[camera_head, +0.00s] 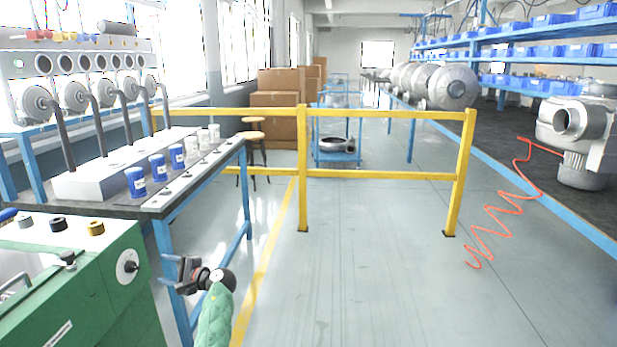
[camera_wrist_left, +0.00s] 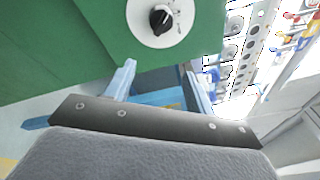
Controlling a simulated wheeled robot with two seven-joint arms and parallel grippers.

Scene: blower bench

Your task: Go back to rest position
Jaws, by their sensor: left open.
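My left gripper (camera_head: 174,273) shows low in the head view, at the end of my arm with a green sleeve. It points left, beside the green machine (camera_head: 115,292) and in front of the near legs of the blue-legged bench. In the left wrist view its two fingers (camera_wrist_left: 160,88) stand apart with nothing between them. Behind them is a blue surface, with the green machine's panel and its black knob (camera_wrist_left: 161,18) above. My right gripper is not in view.
The bench (camera_head: 205,170) holds several blue-lidded and white cups. A yellow rail (camera_head: 385,175) crosses the aisle. A workbench (camera_head: 540,190) with a grey blower (camera_head: 583,135) and red coiled hose (camera_head: 505,210) is at right. The middle floor is clear.

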